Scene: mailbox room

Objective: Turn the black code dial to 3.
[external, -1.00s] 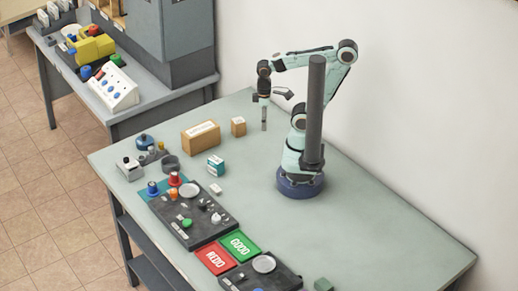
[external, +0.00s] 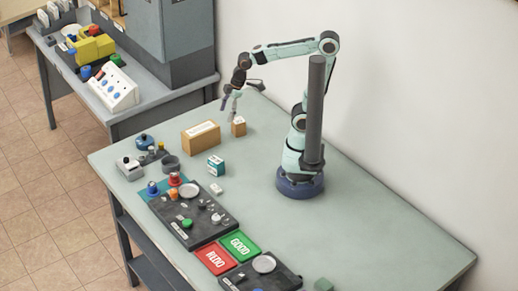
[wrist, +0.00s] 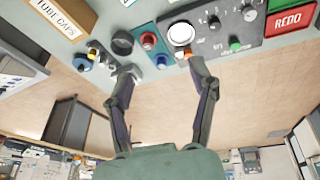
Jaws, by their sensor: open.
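A small light grey box with a black knob on top (external: 127,163) stands at the table's left edge in the external view. It may be the black code dial; its markings are too small to read. The dark panel (external: 188,228), also in the wrist view (wrist: 226,42), carries several small knobs, a white disc and a green knob; no numbers are legible. My gripper (external: 229,104) is raised near the small brown box at the back of the table, apart from the dials. In the wrist view its two fingers (wrist: 160,64) are spread and empty.
A labelled brown box (external: 200,137), a small brown box (external: 238,127) and a teal-white box (external: 215,166) stand nearby. Blue (external: 152,188) and red (external: 174,180) knobs sit by the panel. Red and green trays (external: 214,260) lie in front. The table's right side is mostly clear.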

